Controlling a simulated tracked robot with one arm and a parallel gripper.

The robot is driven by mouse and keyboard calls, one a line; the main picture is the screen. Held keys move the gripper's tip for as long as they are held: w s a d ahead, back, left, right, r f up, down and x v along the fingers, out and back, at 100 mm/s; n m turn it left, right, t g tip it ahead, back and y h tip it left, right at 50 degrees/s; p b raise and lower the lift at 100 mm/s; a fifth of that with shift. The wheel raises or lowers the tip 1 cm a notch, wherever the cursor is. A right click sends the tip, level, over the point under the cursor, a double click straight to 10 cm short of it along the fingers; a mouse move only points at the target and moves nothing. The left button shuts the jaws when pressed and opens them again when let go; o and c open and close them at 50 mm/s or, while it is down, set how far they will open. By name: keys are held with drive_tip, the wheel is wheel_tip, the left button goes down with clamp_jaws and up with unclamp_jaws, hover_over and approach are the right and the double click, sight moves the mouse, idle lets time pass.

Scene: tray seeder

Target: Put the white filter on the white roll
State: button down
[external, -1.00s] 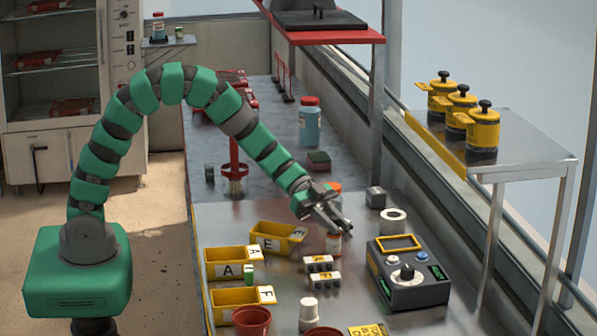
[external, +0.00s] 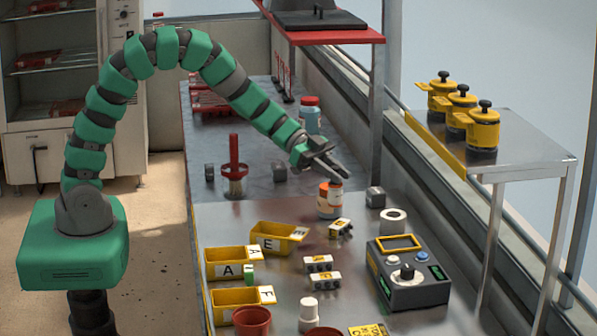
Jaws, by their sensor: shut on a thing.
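The held piece is well apart from the roll.
The orange bottle (external: 329,205) stands just below my gripper. A grey block (external: 375,197) is behind the roll, and a control box (external: 425,290) in front of it.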

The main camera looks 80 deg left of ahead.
drive_tip(key=shift+n+t+y, duration=0.3)
drive_tip(key=shift+n+y, duration=0.2)
drive_tip(key=shift+w+a+f+p, duration=0.45)
drive_tip(key=shift+w+f, duration=0.5)
drive_tip(key=shift+w, duration=1.75)
drive_tip(key=shift+w+a+f+p, duration=0.45)
drive_tip(key=shift+w+f, duration=0.45)
drive_tip(key=shift+w, duration=1.85)
drive_tip(key=shift+w+a+f+p, duration=0.45)
drive_tip(key=shift+w+f, duration=0.5)
drive_tip(key=shift+w, duration=1.75)
drive_tip(key=shift+r, duration=0.1)
drive_tip(key=c, duration=1.3)
unclamp_jaws()
drive_tip(key=shift+o, duration=0.2)
drive_tip(key=shift+a, duration=0.1)
drive_tip(key=v, duration=1.2)
